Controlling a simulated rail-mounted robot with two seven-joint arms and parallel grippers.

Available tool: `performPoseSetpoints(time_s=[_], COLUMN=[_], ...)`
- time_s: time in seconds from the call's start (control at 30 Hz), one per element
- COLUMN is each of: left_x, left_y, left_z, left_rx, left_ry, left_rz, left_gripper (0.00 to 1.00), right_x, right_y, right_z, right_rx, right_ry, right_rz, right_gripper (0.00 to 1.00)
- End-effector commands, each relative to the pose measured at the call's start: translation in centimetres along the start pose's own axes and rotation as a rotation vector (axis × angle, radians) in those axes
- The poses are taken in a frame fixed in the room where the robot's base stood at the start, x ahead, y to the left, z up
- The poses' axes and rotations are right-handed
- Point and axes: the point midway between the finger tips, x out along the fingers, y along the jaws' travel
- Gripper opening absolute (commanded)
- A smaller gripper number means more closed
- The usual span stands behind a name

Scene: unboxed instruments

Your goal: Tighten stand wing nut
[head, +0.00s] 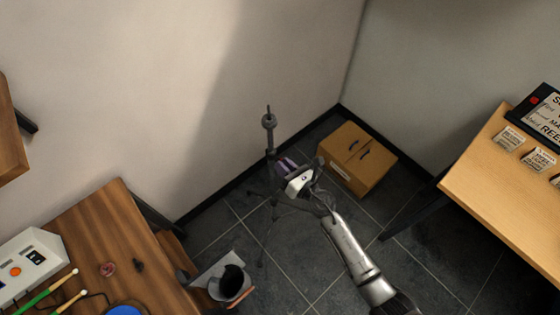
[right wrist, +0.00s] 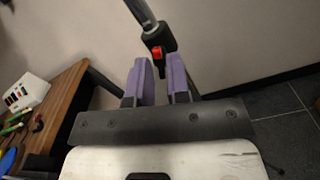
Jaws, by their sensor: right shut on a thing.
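The grey stand (head: 268,121) rises from the dark floor in front of the wall, with its thin legs spread low. In the right wrist view its tube runs down into a black collar (right wrist: 160,38) with a small red part (right wrist: 157,52) on it, likely the wing nut. My right gripper (head: 282,165) reaches the stand from the lower right in the head view. Its purple fingers (right wrist: 159,68) are shut on the stand's fitting at the collar, with a narrow gap between them. The exact contact is hard to see. My left gripper is not in view.
A wooden table (head: 120,225) at lower left holds a white device (head: 28,265), green drumsticks (head: 52,293) and a blue disc (head: 124,310). A light table (head: 490,185) stands at right.

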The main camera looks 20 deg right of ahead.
Motion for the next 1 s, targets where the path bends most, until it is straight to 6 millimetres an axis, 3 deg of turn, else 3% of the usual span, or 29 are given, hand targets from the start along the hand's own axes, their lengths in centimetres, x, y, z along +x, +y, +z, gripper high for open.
performPoseSetpoints(time_s=[0.3,0.67,1.0], left_x=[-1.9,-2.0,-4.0], left_y=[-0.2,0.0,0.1], left_z=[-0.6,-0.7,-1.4], left_rx=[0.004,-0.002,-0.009], left_ry=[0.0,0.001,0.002], left_rz=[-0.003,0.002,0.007], left_gripper=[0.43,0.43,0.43], right_x=[0.0,0.0,0.0], right_y=[0.1,0.0,0.0], right_z=[0.2,0.1,0.2], right_rx=[0.366,0.421,0.802], right_ry=[0.0,-0.001,0.0], right_rz=[-0.001,0.0,-0.001], right_gripper=[0.0,0.0,0.0])
